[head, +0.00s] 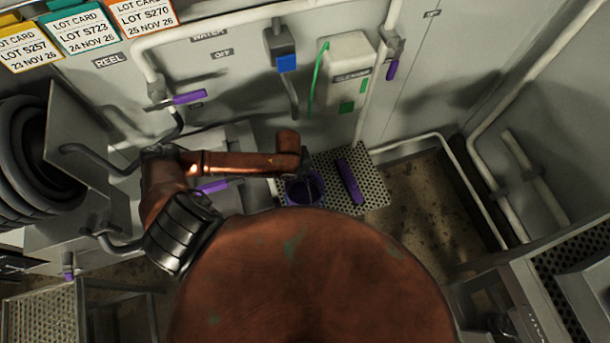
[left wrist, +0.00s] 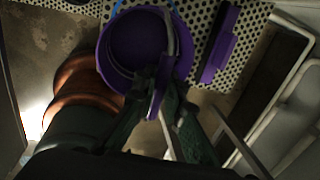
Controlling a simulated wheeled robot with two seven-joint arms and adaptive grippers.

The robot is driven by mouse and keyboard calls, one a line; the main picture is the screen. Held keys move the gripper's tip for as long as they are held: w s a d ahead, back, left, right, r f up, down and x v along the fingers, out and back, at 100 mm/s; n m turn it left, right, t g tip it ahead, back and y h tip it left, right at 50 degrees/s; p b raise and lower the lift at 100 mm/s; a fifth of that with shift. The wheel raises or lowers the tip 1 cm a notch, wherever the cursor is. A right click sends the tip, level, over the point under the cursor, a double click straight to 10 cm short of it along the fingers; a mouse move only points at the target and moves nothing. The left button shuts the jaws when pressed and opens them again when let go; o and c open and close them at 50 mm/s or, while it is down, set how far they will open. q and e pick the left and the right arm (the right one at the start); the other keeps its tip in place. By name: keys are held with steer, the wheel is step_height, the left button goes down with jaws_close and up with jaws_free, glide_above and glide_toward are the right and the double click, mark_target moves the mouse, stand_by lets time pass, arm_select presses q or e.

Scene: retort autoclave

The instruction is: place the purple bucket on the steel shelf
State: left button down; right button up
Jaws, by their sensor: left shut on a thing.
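The purple bucket (head: 302,193) is at the left front part of the perforated steel shelf (head: 372,187) in the head view. In the left wrist view the bucket (left wrist: 135,45) overlaps the shelf (left wrist: 252,22), with its lower left rim past the shelf's edge. I cannot tell whether its base touches the shelf. My left gripper (head: 307,163) is above the bucket. In the left wrist view its dark green fingers (left wrist: 157,97) are shut on the bucket's handle, beside the rim. The fingers hide part of the bucket. My right gripper is in neither view.
A purple bar (head: 350,181) lies on the shelf just right of the bucket. A green-marked box (head: 347,60) and a blue-tipped fitting (head: 286,62) are on the wall behind. White pipes run along the walls. A reel (head: 30,160) stands at left.

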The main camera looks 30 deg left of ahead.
arm_select(q)
step_height(320, 180, down, 6)
steer(key=w+a, duration=0.1)
steer(key=w, duration=0.1)
steer(key=shift+w, duration=0.3)
steer(key=shift+a+f, duration=0.1)
steer(key=c, duration=2)
jaws_free()
steer(key=r, duration=0.4)
steer(key=s+a+r, duration=0.1)
steer(key=r, duration=0.3)
steer(key=s+r, duration=0.1)
steer(key=r, duration=0.3)
steer(key=shift+a, duration=0.25)
steer(key=shift+w, duration=0.1)
